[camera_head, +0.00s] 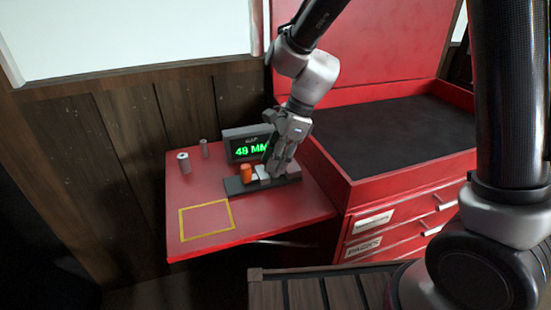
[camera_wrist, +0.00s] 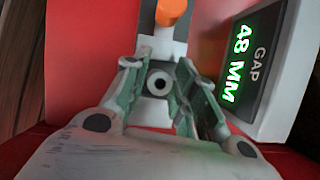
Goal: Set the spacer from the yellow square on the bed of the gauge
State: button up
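The gauge's dark bed (camera_head: 237,187) lies on a red side shelf, with an orange knob (camera_head: 247,173) and a pale block (camera_head: 262,173) on it. Its display (camera_head: 249,147) reads 48 MM. My gripper (camera_head: 277,172) is low over the right part of the bed. In the wrist view, its green-padded fingers (camera_wrist: 160,85) close around a pale grey spacer (camera_wrist: 160,82), whose end with a dark hole faces the camera. Whether the spacer touches the bed is hidden. The yellow square (camera_head: 206,220) is empty.
A red tool chest (camera_head: 400,185) with a dark top stands to the right. The shelf's front left is clear.

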jog(key=shift+o, duration=1.3)
